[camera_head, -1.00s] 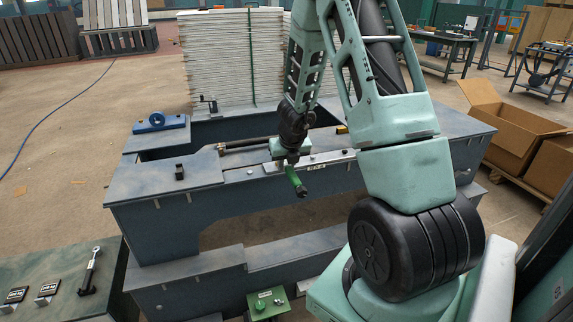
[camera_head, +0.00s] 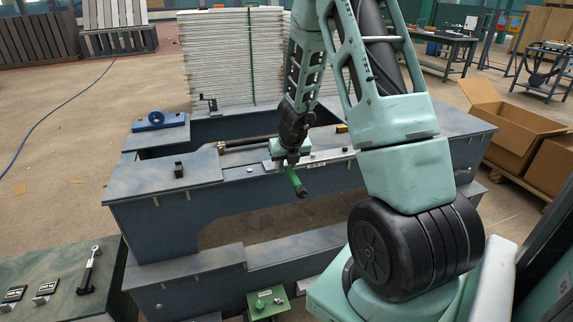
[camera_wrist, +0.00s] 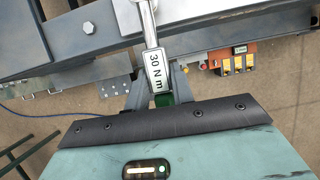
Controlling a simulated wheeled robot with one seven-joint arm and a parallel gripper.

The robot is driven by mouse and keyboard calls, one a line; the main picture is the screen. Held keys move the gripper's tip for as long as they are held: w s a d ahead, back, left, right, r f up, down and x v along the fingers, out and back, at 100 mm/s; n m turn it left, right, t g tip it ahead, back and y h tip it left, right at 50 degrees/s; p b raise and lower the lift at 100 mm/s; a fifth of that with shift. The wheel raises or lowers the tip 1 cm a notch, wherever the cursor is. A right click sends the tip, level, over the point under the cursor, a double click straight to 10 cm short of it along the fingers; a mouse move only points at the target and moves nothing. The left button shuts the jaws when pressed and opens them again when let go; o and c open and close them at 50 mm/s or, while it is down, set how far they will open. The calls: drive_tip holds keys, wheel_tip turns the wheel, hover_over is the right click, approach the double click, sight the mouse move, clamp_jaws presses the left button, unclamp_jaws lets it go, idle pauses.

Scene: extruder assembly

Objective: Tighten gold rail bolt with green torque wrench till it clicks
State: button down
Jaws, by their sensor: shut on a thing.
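My gripper (camera_head: 291,163) is shut on the green torque wrench, over the front rail of the large grey frame. The wrench's green handle (camera_head: 296,182) sticks out below the gripper, past the frame's front edge. In the wrist view, the wrench's silver shaft (camera_wrist: 148,25) runs up out of the picture from between my fingers (camera_wrist: 160,92). Its white label (camera_wrist: 156,72) reads 30 N m. The wrench's head is outside the wrist view. I cannot make out the gold rail bolt in either view. A light metal rail (camera_head: 332,157) lies on the frame beside my gripper.
The grey frame (camera_head: 150,190) has an open middle, with a blue fixture (camera_head: 160,121) at its back left. A green box (camera_head: 268,302) stands below. Another wrench with a black handle (camera_head: 87,280) lies on the side table (camera_head: 60,265). Open cardboard boxes (camera_head: 520,135) stand right.

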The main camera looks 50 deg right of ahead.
drive_tip(key=shift+f+b, duration=0.7)
drive_tip(key=shift+f, duration=0.1)
drive_tip(key=shift+w+a+r+m+g+h+p, duration=0.1)
drive_tip(key=shift+w+a+m+g+h+p, duration=0.45)
drive_tip(key=shift+w+m+p, duration=1.5)
drive_tip(key=shift+w+a+f+m+g+h+p, duration=0.15)
drive_tip(key=shift+w+a+m+g+p, duration=1.05)
drive_tip(key=shift+m, duration=1.35)
drive_tip(key=shift+w+a+r+m+g+h+p, duration=0.2)
drive_tip(key=shift+w+m+g+h+p, duration=0.3)
drive_tip(key=shift+w+m+p, duration=1.65)
drive_tip(key=shift+s+a+n+b, duration=0.15)
drive_tip(key=shift+s+n+b, duration=0.15)
drive_tip(key=shift+s+n, duration=0.45)
drive_tip(key=shift+s+a+r+p, duration=0.15)
drive_tip(key=shift+r+p, duration=0.5)
drive_tip(key=shift+r, duration=0.45)
